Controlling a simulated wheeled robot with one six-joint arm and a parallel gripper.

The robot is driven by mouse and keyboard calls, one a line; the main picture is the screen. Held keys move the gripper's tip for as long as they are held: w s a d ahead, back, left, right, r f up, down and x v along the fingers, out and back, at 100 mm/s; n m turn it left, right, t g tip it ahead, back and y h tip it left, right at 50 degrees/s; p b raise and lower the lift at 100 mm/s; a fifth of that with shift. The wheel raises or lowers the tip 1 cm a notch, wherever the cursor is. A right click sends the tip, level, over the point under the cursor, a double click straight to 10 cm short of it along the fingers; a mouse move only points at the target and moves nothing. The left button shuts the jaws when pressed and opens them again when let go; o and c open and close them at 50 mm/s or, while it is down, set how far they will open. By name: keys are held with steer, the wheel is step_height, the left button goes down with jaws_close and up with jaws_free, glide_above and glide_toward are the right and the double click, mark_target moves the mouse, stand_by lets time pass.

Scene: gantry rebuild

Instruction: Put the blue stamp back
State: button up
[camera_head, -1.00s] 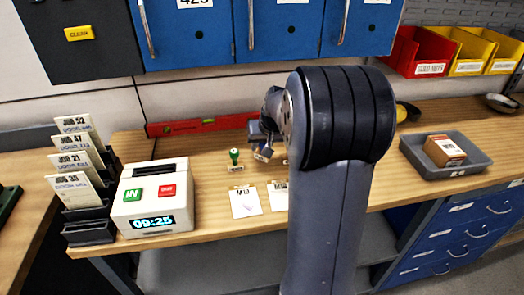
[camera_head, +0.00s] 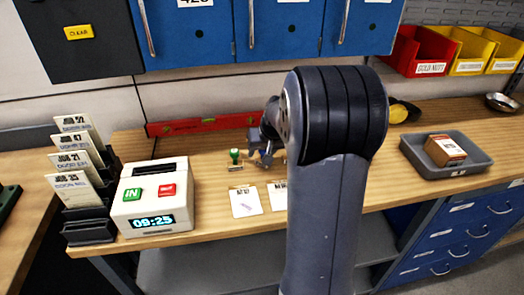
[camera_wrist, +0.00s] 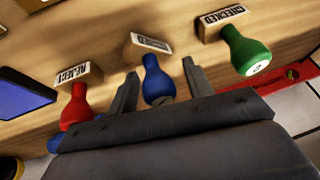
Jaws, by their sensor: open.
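The blue stamp (camera_wrist: 156,82) stands between the red stamp (camera_wrist: 76,110) and the green stamp (camera_wrist: 247,52) in the wrist view, its label block facing away from me. My gripper (camera_wrist: 160,68) is open, with one finger on each side of the blue handle; I cannot tell whether either finger touches it. In the head view my gripper (camera_head: 265,159) is low over the bench beside the green stamp (camera_head: 235,158). My arm and gripper hide the blue and red stamps there.
A blue pad (camera_wrist: 22,93) lies left of the red stamp. Two white cards, one at the left (camera_head: 246,202), lie in front of the stamps. A time clock (camera_head: 153,198) stands left. A red level (camera_head: 200,125) lies behind. A grey tray (camera_head: 475,167) is at right.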

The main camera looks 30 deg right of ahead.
steer(key=shift+s+r, duration=0.1)
steer(key=shift+r, duration=0.45)
steer(key=v, duration=1.1)
steer(key=x, duration=1.2)
steer(key=shift+s+f, duration=0.1)
steer(key=shift+f, duration=0.3)
step_height(320, 180, up, 3)
steer(key=shift+r, duration=0.75)
